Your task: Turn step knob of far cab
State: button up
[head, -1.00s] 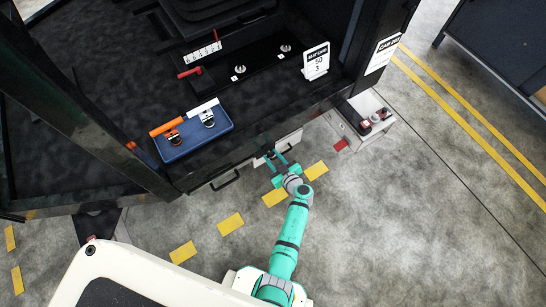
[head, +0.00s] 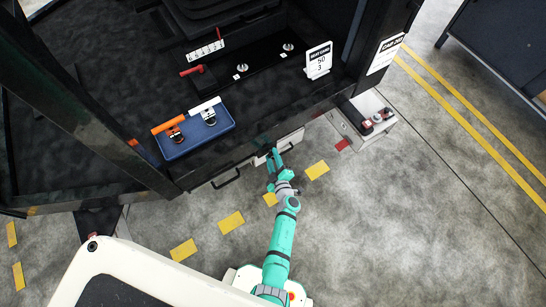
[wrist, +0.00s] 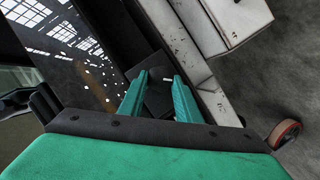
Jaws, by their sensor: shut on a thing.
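My gripper (head: 272,153) is at the front sill of the dark cab (head: 330,88), by a pale panel below its edge. In the wrist view its two green fingers (wrist: 158,82) stand either side of a dark, square-edged piece (wrist: 158,98), which I take to be the step knob. The fingers are shut on it. In the head view the fingers and sill hide the knob, so its turn angle cannot be read.
A blue tray (head: 190,142) with an orange-handled and a white-handled item sits on the cab floor. A black handle (head: 226,179) lies left of my gripper. A white box with red parts (head: 368,118) stands right. Open floor lies in front.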

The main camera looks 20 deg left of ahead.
jog(key=shift+n+t, duration=0.3)
jog(key=shift+t, duration=0.1)
dwell(0.3)
jog(key=o, duration=1.1)
jog(key=shift+c, duration=0.2)
jog(key=v, duration=1)
jog(key=shift+s+d, duration=0.2)
jog(key=shift+s, duration=0.1)
jog(key=shift+r, duration=0.1)
jog(key=s+d+r+m+h, duration=0.3)
jog(key=s+r+m, duration=0.3)
jog(key=s+r, duration=0.2)
jog(key=s+d+r+m+t+h, duration=0.1)
jog(key=s+d+r+m, duration=0.3)
jog(key=s+r, duration=0.5)
jog(key=s+d+r+m+t+h, duration=0.1)
jog(key=s+d+r+m+h, duration=0.3)
jog(key=r, duration=1.1)
jog(key=s+m, duration=0.3)
jog(key=s, duration=0.1)
jog(key=shift+s+d+m+h, duration=0.3)
jog(key=shift+s+m, duration=0.1)
